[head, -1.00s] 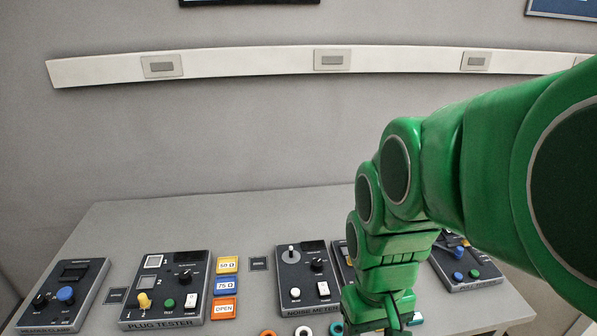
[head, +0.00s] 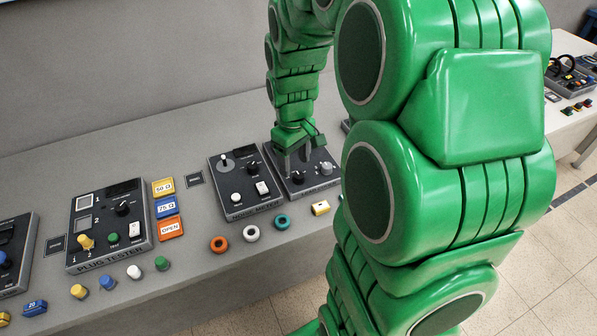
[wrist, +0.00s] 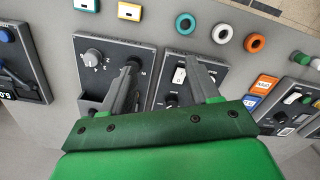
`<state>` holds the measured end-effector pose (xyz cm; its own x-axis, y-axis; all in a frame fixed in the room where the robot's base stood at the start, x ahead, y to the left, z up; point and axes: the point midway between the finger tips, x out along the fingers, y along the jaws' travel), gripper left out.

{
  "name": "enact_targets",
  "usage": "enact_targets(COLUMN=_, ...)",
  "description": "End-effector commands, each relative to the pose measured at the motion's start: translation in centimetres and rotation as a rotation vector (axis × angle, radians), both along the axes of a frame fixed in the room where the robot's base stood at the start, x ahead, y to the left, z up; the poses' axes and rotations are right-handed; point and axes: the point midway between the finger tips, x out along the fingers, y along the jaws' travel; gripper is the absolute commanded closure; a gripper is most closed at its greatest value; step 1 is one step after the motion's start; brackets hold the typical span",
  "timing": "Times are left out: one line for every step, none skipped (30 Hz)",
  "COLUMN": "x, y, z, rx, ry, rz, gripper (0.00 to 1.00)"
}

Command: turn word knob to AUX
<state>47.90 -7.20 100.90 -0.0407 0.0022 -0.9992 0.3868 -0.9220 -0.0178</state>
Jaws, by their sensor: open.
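The dark box (head: 322,183) right of the noise meter (head: 236,209) carries a black knob (head: 297,178) and a grey knob (head: 326,168). The grey knob also shows in the wrist view (wrist: 93,57), with small marks around it. I cannot read AUX or tell which knob is the word knob. My gripper (head: 298,158) is open and low over this box. In the wrist view my gripper (wrist: 164,66) has its left finger over the box, partly hiding the black knob area. Its right finger is over the neighbouring noise meter, beside a white switch (wrist: 179,75).
The plug tester (head: 110,226) stands left, with yellow, blue and orange tiles (head: 165,208) beside it. Orange, white and teal rings (head: 252,233) and several coloured caps lie along the table's front. My arm hides the table's right part in the head view.

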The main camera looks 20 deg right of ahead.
Motion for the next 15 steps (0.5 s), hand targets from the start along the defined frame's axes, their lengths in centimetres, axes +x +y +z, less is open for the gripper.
enact_targets(x=0.9, y=-0.5, z=-0.9, rx=0.002, ry=0.001, rz=0.011, gripper=0.40)
enact_targets(x=1.5, y=-0.8, z=-1.3, rx=0.003, ry=-0.002, rz=0.020, gripper=0.40)
enact_targets(x=2.2, y=-1.2, z=-1.8, rx=0.003, ry=-0.006, rz=0.031, gripper=0.40)
enact_targets(x=2.8, y=-1.5, z=-2.2, rx=0.002, ry=-0.010, rz=0.040, gripper=0.40)
enact_targets(x=3.3, y=-1.8, z=-2.6, rx=0.002, ry=-0.013, rz=0.050, gripper=0.40)
enact_targets(x=4.0, y=-2.2, z=-3.2, rx=0.003, ry=-0.016, rz=0.060, gripper=0.40)
enact_targets(x=4.4, y=-2.5, z=-3.7, rx=0.003, ry=-0.019, rz=0.069, gripper=0.40)
enact_targets(x=4.9, y=-2.8, z=-4.1, rx=0.003, ry=-0.022, rz=0.076, gripper=0.40)
enact_targets(x=5.4, y=-3.1, z=-4.5, rx=0.003, ry=-0.027, rz=0.086, gripper=0.40)
enact_targets(x=5.8, y=-3.3, z=-4.9, rx=0.003, ry=-0.030, rz=0.093, gripper=0.40)
enact_targets(x=6.1, y=-3.5, z=-5.2, rx=0.003, ry=-0.031, rz=0.098, gripper=0.40)
enact_targets(x=6.5, y=-3.8, z=-5.6, rx=0.003, ry=-0.032, rz=0.105, gripper=0.40)
enact_targets(x=6.7, y=-4.0, z=-5.9, rx=0.003, ry=-0.033, rz=0.110, gripper=0.40)
enact_targets(x=6.9, y=-4.1, z=-6.1, rx=0.002, ry=-0.034, rz=0.114, gripper=0.40)
enact_targets(x=7.1, y=-4.3, z=-6.3, rx=0.002, ry=-0.035, rz=0.118, gripper=0.40)
